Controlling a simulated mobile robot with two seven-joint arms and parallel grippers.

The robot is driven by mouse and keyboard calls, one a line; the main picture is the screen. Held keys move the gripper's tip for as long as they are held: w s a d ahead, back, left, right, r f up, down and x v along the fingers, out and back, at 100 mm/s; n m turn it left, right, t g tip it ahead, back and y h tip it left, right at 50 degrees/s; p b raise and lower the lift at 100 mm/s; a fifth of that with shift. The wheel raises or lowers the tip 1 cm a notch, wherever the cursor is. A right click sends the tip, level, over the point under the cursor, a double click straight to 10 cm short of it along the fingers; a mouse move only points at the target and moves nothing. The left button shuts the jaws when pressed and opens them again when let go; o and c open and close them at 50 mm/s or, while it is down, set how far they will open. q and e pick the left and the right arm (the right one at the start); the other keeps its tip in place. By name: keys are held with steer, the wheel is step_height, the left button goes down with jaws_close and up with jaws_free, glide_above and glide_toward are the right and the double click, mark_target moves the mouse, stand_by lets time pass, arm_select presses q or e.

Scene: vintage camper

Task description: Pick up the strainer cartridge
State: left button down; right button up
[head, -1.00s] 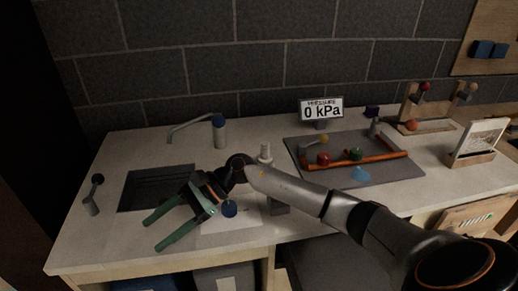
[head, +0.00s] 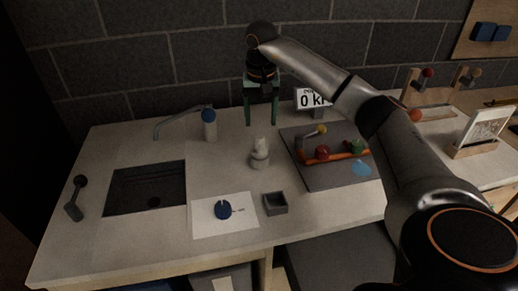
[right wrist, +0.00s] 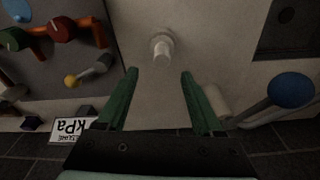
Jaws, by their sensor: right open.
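A pale grey stepped cylinder (head: 260,155), which looks like the strainer cartridge, stands upright on the countertop between the sink and the grey mat. It also shows in the right wrist view (right wrist: 162,47), just beyond the fingertips and roughly centred between them. My right gripper (head: 261,123) is open and empty, with its green fingers pointing down. In the head view it appears above and behind the cylinder, apart from it. The gripper's two fingers also frame bare counter in the right wrist view (right wrist: 159,73). My left gripper is not in view.
A sink (head: 146,187), a blue-topped faucet (head: 209,125) and a pressure display (head: 312,99) stand nearby. A grey mat (head: 325,178) holds an orange pipe with knobs.

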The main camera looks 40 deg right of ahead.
mark_target(260, 137)
steer(key=f, duration=0.5)
steer(key=f+p, duration=0.1)
steer(key=f, duration=0.2)
steer(key=shift+w+d+f, duration=0.15)
steer(key=shift+w+f, duration=0.05)
steer(key=shift+w, duration=0.15)
jaws_close()
